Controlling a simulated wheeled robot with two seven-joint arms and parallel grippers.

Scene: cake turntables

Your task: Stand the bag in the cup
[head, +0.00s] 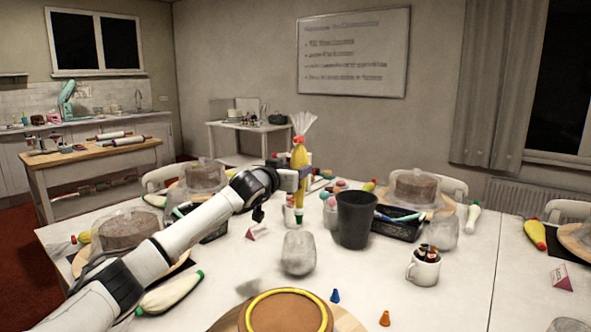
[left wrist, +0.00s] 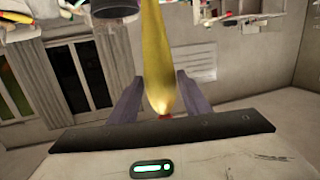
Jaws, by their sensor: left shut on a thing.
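The yellow piping bag (head: 299,158) has a red band and a flared clear top. It hangs upright in my left gripper (head: 295,178), whose fingers are shut on it. The left wrist view, which is upside down, shows the yellow bag (left wrist: 158,55) between the two fingers (left wrist: 155,100). The dark grey cup (head: 355,220) stands upright on the table, its mouth open. The bag is left of the cup and apart from it in the head view. A dark round shape at the top of the left wrist view may be this cup. My right gripper is not in view.
A clear glass (head: 298,252) stands left of the cup, and a white mug (head: 423,268) stands to its right. A black tray (head: 398,228) is close behind the cup. A brown cake with a yellow ring (head: 287,315) is in front. Small bottles (head: 289,212) stand below the bag.

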